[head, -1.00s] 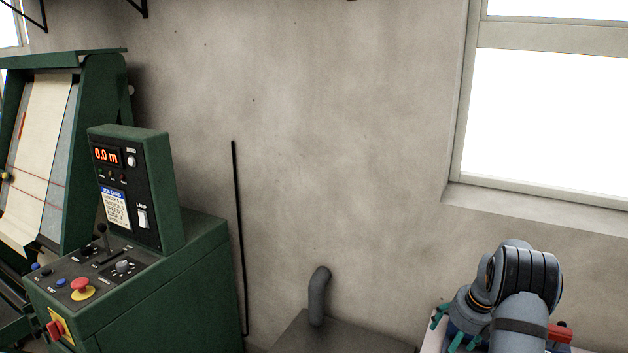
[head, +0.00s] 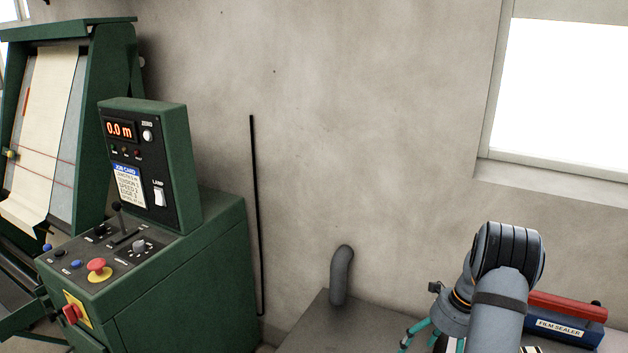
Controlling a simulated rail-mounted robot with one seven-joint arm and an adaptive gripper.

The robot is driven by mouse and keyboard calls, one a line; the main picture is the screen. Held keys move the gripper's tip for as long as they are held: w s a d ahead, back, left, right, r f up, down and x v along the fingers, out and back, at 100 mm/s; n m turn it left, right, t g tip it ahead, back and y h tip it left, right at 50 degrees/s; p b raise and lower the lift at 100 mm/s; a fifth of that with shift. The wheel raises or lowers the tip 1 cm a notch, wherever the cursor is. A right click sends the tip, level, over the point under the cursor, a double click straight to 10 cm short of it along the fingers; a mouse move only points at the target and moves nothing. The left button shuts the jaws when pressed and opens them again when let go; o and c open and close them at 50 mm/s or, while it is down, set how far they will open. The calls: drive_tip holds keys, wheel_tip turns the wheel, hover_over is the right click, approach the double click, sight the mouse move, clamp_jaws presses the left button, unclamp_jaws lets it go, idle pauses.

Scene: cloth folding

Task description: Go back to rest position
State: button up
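My arm shows at the lower right of the head view, its grey joint upright and in front of the wall. My gripper (head: 418,334) is partly in view at the bottom edge, to the left of the arm. Teal parts of it show, but the fingertips are partly cut off or hidden, so I cannot tell whether it is open or shut. No cloth is visible in or near it.
A green machine with a control console (head: 150,185) stands at left. A grey bench (head: 325,327) with a bent pipe (head: 342,275) is at bottom centre. A blue and red film sealer (head: 563,318) sits behind my arm at right. The wall (head: 370,120) above is clear.

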drive_tip(key=s+a+f+n+g+h+b, duration=0.1)
drive_tip(key=s+a+f+n+h+b, duration=0.1)
drive_tip(key=s+a+n, duration=0.3)
drive_tip(key=s+a+f+n+g+h+b, duration=0.2)
drive_tip(key=s+a+f+n, duration=0.2)
drive_tip(key=s+n, duration=0.9)
drive_tip(key=a+n, duration=0.1)
drive_tip(key=n, duration=0.2)
drive_tip(key=shift+a+n, duration=0.2)
drive_tip(key=shift+n, duration=0.1)
drive_tip(key=shift+s+r, duration=0.1)
